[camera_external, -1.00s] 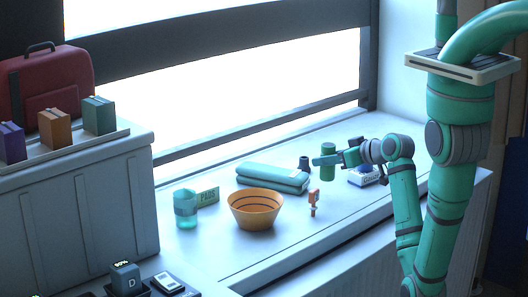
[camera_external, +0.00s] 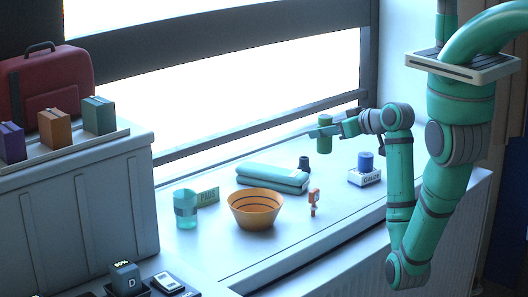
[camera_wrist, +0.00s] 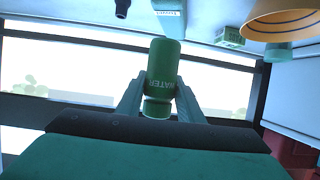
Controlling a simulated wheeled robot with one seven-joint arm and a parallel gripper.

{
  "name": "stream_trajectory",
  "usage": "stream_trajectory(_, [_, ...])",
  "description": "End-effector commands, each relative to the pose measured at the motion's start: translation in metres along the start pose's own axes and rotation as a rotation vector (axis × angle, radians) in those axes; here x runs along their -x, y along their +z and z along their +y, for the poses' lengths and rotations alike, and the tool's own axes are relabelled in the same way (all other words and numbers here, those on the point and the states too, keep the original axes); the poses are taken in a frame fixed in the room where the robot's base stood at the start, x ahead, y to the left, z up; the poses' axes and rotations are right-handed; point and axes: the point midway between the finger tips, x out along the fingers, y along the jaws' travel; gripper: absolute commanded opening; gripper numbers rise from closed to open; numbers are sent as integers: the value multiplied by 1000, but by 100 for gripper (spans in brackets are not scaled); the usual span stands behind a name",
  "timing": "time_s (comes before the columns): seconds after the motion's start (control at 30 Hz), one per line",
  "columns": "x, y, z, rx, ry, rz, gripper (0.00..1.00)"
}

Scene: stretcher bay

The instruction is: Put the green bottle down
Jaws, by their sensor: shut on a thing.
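The green bottle (camera_external: 325,134) is held in my gripper (camera_external: 324,131) above the white ledge (camera_external: 345,215), near the window. In the wrist view the bottle (camera_wrist: 162,75), marked WATER, sits between the two fingers (camera_wrist: 160,103), which close on its sides. In the outside view its base is clear of the ledge, above and behind a small dark bottle (camera_external: 304,163).
Folded teal towels (camera_external: 272,178), an orange bowl (camera_external: 255,209), a teal cup (camera_external: 186,208), a green sign (camera_external: 208,197), a small orange item (camera_external: 314,200) and a white box (camera_external: 364,178) with a blue cylinder (camera_external: 365,161) stand on the ledge. The ledge's front right is clear.

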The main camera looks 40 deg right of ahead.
Motion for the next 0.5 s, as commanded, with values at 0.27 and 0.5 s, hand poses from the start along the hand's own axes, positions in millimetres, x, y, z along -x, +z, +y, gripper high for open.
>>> stream_trajectory(0.27, [-29, -10, -67, 71, -170, -5, 7])
stream_trajectory(0.5, [-53, -19, -167, 170, -407, -8, 7])
